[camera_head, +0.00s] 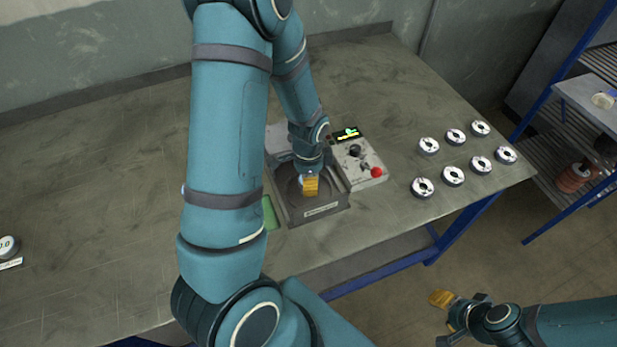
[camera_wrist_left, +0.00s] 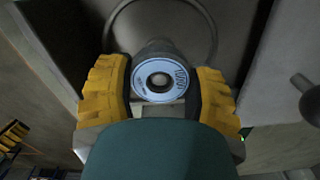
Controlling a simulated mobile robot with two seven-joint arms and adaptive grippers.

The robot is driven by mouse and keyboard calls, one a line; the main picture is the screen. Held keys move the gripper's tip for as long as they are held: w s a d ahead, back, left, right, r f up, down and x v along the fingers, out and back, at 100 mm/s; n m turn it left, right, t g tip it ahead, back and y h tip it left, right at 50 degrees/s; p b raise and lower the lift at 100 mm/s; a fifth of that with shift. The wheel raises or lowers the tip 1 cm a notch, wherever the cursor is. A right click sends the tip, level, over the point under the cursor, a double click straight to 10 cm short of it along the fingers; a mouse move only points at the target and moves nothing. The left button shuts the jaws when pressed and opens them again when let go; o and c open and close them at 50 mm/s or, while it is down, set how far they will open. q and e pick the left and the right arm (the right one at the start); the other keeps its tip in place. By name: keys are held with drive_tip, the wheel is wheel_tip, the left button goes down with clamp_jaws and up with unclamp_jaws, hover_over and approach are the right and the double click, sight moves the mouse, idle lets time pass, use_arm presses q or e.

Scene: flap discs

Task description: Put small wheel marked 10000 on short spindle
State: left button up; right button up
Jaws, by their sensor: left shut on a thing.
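My left gripper (camera_head: 309,186) is low over the dark tray (camera_head: 318,210) of the machine on the table. In the left wrist view its yellow fingers (camera_wrist_left: 165,95) are on either side of a small grey wheel (camera_wrist_left: 146,80) with a pale blue label ring and a centre hole. The label's printed digits look like 10000. The gripper is shut on this wheel. The fingers and arm hide most of the wheel in the head view. I cannot make out the short spindle or whether the wheel touches it. My right gripper (camera_head: 446,318) hangs in front of the table; its opening is unclear.
The control panel (camera_head: 350,178), with a lit display and a red button, adjoins the tray. Several white-ringed discs (camera_head: 453,176) lie on the table (camera_head: 90,190) at the right. A pale round object (camera_head: 8,246) is at the far left edge. A blue-framed shelf (camera_head: 580,150) stands right.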

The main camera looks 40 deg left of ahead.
use_arm(q)
drive_tip(key=shift+f+b, duration=1)
drive_tip(key=shift+f, duration=0.25)
drive_tip(key=o, duration=1.4)
wheel_tip(320, 180, up, 8)
drive_tip(key=p, duration=0.6)
drive_tip(key=shift+f, duration=0.2)
